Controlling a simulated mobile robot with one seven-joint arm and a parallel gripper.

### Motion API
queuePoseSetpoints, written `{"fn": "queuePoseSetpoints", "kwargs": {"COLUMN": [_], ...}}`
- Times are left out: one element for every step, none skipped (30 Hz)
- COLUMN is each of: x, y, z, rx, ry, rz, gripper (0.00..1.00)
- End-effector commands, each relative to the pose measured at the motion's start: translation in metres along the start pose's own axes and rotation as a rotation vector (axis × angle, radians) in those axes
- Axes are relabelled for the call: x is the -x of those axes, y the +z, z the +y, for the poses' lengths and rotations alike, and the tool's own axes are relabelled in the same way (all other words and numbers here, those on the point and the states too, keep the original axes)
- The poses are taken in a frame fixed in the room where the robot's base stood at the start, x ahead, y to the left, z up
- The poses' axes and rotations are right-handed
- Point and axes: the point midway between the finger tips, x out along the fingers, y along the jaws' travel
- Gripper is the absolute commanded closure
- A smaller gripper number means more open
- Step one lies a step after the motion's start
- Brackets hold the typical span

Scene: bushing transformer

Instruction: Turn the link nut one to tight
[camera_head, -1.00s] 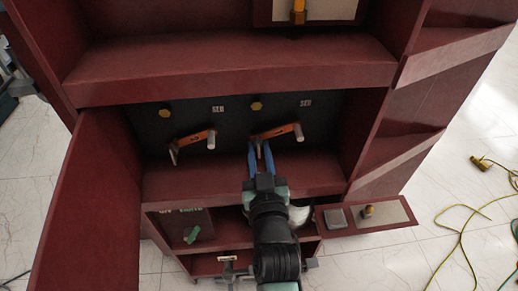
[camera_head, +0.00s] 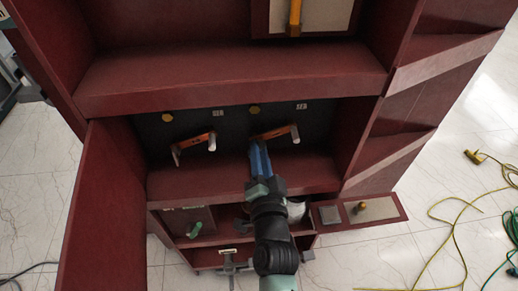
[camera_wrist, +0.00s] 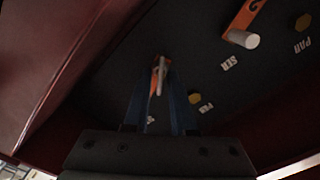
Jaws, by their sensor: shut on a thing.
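Two orange links sit on the dark panel inside the red cabinet: a left link (camera_head: 194,140) and a right link (camera_head: 274,132). Each carries a pale grey post or nut at its ends. My gripper (camera_head: 257,147) has its blue fingers at the left end of the right link. In the wrist view, the gripper (camera_wrist: 160,88) has one finger on each side of a thin pale nut or stud (camera_wrist: 159,78) in front of an orange link end. It is shut on this piece, whose grip is partly hidden. The other link's pale post (camera_wrist: 240,38) stands apart, upper right.
Yellow hex knobs (camera_head: 254,110) and white labels (camera_head: 301,106) are on the panel above the links. A red shelf (camera_head: 230,80) overhangs the bay. An open door (camera_head: 100,210) stands left, and an open flap (camera_head: 362,212) lies right of my arm.

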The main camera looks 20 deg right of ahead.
Motion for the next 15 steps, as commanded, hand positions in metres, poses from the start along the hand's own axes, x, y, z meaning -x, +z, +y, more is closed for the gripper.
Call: {"fn": "queuePoseSetpoints", "kwargs": {"x": [0.0, -0.0001, 0.0, -0.0001, -0.0001, -0.0001, -0.0001, -0.0001, -0.0001, -0.0001, -0.0001, -0.0001, -0.0001, -0.0001, -0.0001], "y": [-0.0008, -0.0009, -0.0008, -0.0008, -0.0007, -0.0006, -0.0006, -0.0006, -0.0006, -0.0006, -0.0006, -0.0005, -0.0004, -0.0003, -0.0001], "z": [-0.0004, -0.0001, 0.0001, 0.0002, 0.0002, 0.0002, 0.0003, 0.0005, 0.0008, 0.0011, 0.0013, 0.0017, 0.0019, 0.0021, 0.0023], "rx": [-0.046, -0.075, -0.112, -0.141, -0.17, -0.208, -0.236, -0.263, -0.301, -0.328, -0.355, -0.39, -0.415, -0.441, -0.471], "ry": [0.001, 0.001, 0.001, 0.0, 0.0, 0.0, 0.0, 0.0, 0.0, 0.0, 0.0, 0.0, 0.0, 0.001, 0.001], "rz": [0.0, 0.0, 0.0, 0.001, 0.001, 0.001, 0.001, 0.001, 0.001, 0.001, 0.001, 0.001, 0.001, 0.001, 0.001], "gripper": [1.0, 1.0, 1.0, 1.0, 1.0, 1.0, 1.0, 1.0, 1.0, 1.0, 1.0, 1.0, 1.0, 1.0, 1.0]}}
